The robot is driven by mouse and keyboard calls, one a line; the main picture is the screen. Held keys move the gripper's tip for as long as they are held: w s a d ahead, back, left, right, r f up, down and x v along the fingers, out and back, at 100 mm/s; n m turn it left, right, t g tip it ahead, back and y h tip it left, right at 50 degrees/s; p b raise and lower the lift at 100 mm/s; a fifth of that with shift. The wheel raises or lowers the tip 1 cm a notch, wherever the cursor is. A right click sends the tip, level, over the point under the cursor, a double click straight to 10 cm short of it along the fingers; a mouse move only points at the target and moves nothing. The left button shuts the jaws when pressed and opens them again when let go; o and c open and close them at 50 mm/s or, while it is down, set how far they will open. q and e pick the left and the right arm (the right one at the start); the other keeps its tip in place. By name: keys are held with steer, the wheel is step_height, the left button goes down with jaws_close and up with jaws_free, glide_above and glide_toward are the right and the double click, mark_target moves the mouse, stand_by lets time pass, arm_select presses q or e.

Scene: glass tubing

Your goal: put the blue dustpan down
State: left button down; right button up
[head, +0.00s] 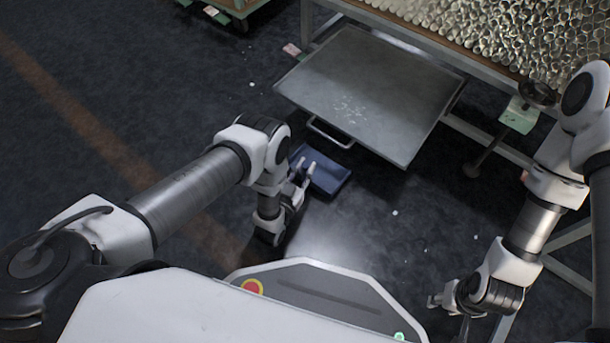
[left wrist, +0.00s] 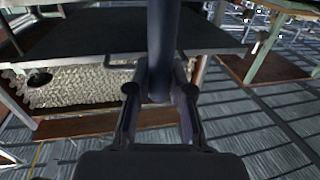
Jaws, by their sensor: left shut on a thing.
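The blue dustpan (head: 330,178) shows in the head view just in front of the grey tray's handle, over the dark floor. My left gripper (head: 307,172) is at its left side, shut on its handle, which is mostly hidden by the fingers. In the left wrist view a dark bluish handle (left wrist: 163,45) runs between the two fingers of my left gripper (left wrist: 160,95). I cannot tell whether the dustpan touches the floor. My right gripper (head: 450,308) is at the lower right, its fingers apart and empty, away from the dustpan.
A grey metal tray (head: 365,85) with white bits on it lies beyond the dustpan, beside a table full of glass tubing (head: 510,30). Table legs and braces stand at the right. Small white bits dot the floor. Open floor (head: 130,85) lies to the left.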

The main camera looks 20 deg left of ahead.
mark_target(303, 176)
arm_select(q)
step_height(303, 176, down, 4)
steer(key=shift+r+b, duration=0.2)
steer(key=shift+b, duration=0.9)
steer(key=shift+r, duration=0.25)
steer(key=shift+f, duration=0.25)
steer(key=c, duration=1)
jaws_free()
steer(key=shift+c, duration=0.2)
steer(key=shift+r, duration=0.1)
steer(key=shift+r, duration=0.1)
